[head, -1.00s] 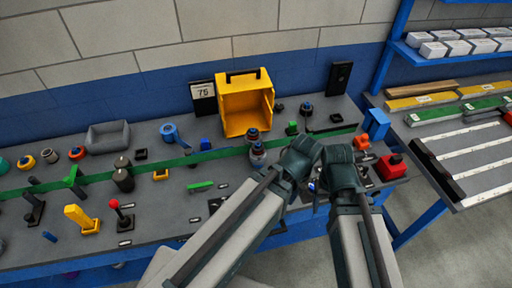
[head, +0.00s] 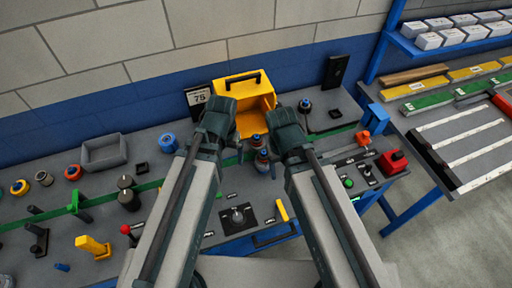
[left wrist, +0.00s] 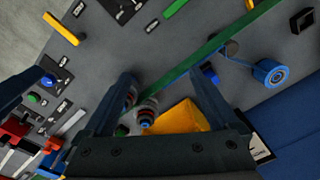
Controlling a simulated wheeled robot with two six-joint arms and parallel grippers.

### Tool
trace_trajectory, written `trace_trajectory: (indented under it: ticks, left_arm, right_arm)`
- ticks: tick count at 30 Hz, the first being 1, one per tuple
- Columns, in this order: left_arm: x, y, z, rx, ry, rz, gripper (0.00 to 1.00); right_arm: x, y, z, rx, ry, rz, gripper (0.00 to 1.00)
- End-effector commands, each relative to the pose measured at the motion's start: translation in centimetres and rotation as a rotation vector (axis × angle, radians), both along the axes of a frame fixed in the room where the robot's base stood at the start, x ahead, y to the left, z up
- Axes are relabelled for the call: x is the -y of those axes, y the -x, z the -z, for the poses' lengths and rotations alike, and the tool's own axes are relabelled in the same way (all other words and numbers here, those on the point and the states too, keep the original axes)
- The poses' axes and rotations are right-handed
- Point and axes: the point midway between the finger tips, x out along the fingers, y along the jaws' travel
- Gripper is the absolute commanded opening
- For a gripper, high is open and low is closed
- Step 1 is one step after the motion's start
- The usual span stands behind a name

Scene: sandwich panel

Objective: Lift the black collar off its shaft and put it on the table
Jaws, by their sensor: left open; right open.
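Two banded stacks with dark and red-brown rings stand close together, the front one (head: 262,160) and the back one (head: 257,141), between my grippers. They also show in the left wrist view, one (left wrist: 147,110) between my open fingers. A dark ringed piece on a base (head: 305,106) stands further back right. I cannot tell which carries the black collar. My left gripper (head: 220,108) is open, above and left of the stacks; its fingers show in the left wrist view (left wrist: 162,92). My right gripper (head: 284,122) is open, just right of the stacks; its fingertips are hard to see. Both look empty.
A yellow bin (head: 262,84) stands behind the stacks, close to both grippers. A green strip (head: 150,186) crosses the table. A grey tray (head: 104,152) and a dark cylinder (head: 128,193) are left. A red block (head: 392,162) is right. Some grey table is bare front left.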

Motion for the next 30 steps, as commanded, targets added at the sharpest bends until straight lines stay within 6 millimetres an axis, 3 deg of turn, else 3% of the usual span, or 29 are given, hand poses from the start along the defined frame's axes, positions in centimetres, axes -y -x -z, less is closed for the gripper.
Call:
trace_trajectory:
  ticks: [1,5,11,18,24,30]
  left_arm:
    - [-0.4,-0.7,-1.3,0.004,0.005,0.008,0.94]
    - [-1.0,-2.4,-3.0,0.014,0.018,0.097,0.94]
    - [0.4,-4.8,-3.9,0.013,0.021,0.372,0.94]
    - [5.6,-7.8,-4.1,-0.012,0.013,0.923,0.94]
    - [10.1,-9.1,-4.1,-0.034,0.008,1.357,0.94]
    - [11.9,-9.3,-4.1,-0.044,0.008,1.54,0.94]
  right_arm:
    - [0.0,0.0,-1.3,0.0,0.0,0.001,0.67]
    - [0.0,0.0,-3.0,0.0,-0.001,0.003,0.67]
    - [0.0,0.0,-3.9,0.0,-0.001,0.004,0.67]
    - [0.0,0.0,-4.1,0.0,-0.001,0.005,0.67]
    - [0.0,0.0,-4.1,0.0,-0.001,0.005,0.67]
    - [0.0,0.0,-4.1,0.0,-0.001,0.005,0.67]
